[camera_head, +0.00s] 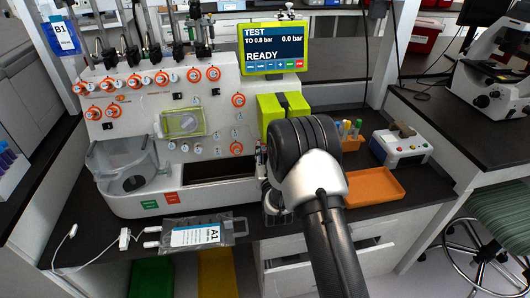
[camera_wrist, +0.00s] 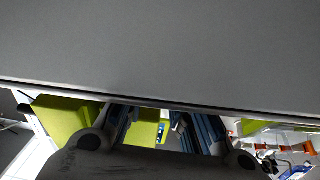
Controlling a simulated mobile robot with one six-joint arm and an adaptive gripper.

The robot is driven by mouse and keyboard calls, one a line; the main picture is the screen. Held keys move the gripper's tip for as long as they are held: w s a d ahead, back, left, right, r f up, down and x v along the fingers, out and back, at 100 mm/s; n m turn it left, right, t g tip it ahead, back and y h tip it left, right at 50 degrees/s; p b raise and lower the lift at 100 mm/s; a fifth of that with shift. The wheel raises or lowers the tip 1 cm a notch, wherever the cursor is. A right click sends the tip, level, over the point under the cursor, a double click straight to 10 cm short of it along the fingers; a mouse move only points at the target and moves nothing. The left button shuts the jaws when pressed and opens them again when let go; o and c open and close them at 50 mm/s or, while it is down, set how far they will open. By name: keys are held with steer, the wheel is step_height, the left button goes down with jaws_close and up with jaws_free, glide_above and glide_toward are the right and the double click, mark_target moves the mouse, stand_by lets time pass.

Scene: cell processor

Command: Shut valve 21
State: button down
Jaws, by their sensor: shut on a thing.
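The cell processor (camera_head: 126,88) is a white machine with several round valves, many with orange rings, such as one upper valve (camera_head: 214,74) and one lower valve (camera_head: 236,147). Their numbers are too small to read, so I cannot tell which is valve 21. My gripper is hidden behind my arm in the head view, in front of the machine's right part. In the wrist view my gripper (camera_wrist: 160,128) shows at the bottom, with dark, bluish fingers. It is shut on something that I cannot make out. A plain grey surface fills the upper half there.
A yellow-green block (camera_head: 270,108) is at the machine's right, below a screen (camera_head: 274,47) reading READY. A bag (camera_head: 200,233) labelled A1 lies at the front edge. An orange tray (camera_head: 374,187) and a white device (camera_head: 401,147) stand at the right.

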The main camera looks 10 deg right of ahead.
steer(key=m+h, duration=0.1)
steer(key=m, duration=0.1)
steer(key=m+g+h, duration=0.1)
steer(key=m, duration=0.2)
steer(key=m+h, duration=0.1)
steer(key=m, duration=0.2)
steer(key=shift+a+r, duration=0.1)
steer(key=shift+a, duration=0.15)
steer(key=shift+g, duration=0.3)
steer(key=c, duration=1.4)
jaws_free()
steer(key=v, duration=1.2)
steer(key=shift+w+a, duration=0.1)
steer(key=shift+a, duration=0.05)
